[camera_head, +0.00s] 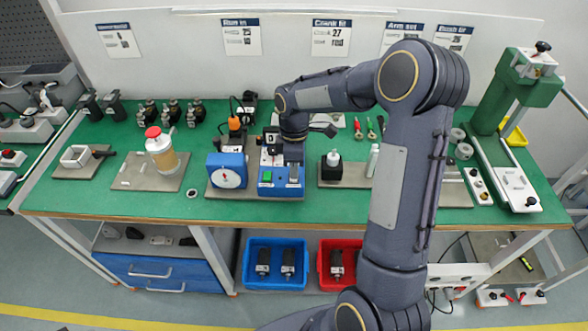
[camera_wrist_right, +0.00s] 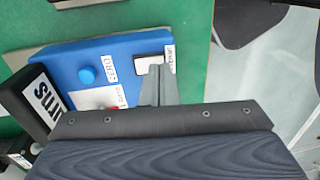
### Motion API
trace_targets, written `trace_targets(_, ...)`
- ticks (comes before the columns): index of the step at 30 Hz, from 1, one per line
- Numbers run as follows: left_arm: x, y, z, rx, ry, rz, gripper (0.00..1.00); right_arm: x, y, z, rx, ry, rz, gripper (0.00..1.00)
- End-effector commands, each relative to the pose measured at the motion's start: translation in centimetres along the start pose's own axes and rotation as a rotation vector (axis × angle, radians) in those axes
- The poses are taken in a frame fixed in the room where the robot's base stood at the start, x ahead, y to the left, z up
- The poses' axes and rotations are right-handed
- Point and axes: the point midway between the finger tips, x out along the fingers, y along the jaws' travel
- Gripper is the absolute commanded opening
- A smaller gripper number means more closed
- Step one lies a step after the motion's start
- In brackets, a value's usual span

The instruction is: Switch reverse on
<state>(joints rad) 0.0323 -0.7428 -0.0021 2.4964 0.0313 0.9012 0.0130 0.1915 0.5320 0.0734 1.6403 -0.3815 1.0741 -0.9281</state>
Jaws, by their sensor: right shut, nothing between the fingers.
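A blue control box (camera_head: 283,190) stands on the bench's mat, with a green button (camera_head: 267,176) on its front left. In the right wrist view the blue panel (camera_wrist_right: 110,52) carries a black-and-white rocker switch (camera_wrist_right: 148,59) beside a white label I cannot read surely. A blue round button (camera_wrist_right: 87,75) sits by a ZERO label. My right gripper (camera_head: 293,165) is shut and empty over the box. In the wrist view its fingertips (camera_wrist_right: 158,72) are at the switch's near edge and cover part of it; contact is unclear. My left gripper is not in view.
A blue dial gauge (camera_head: 227,170) stands just left of the box. A red-capped bottle (camera_head: 161,151) is further left, and a black block with a white-topped part (camera_head: 332,166) is to the right. Blue (camera_head: 276,283) and red bins lie below the bench.

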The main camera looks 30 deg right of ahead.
Motion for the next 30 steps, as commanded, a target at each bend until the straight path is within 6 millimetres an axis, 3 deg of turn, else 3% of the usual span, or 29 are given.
trace_targets(17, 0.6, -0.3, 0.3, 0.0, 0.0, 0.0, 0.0, 1.8, -0.2, 0.0, -0.001, 0.0, 0.0, 0.0)
trace_targets(30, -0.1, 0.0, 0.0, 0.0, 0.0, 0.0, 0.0, 1.2, 0.4, 0.0, 0.001, -0.001, -0.003, 0.0)
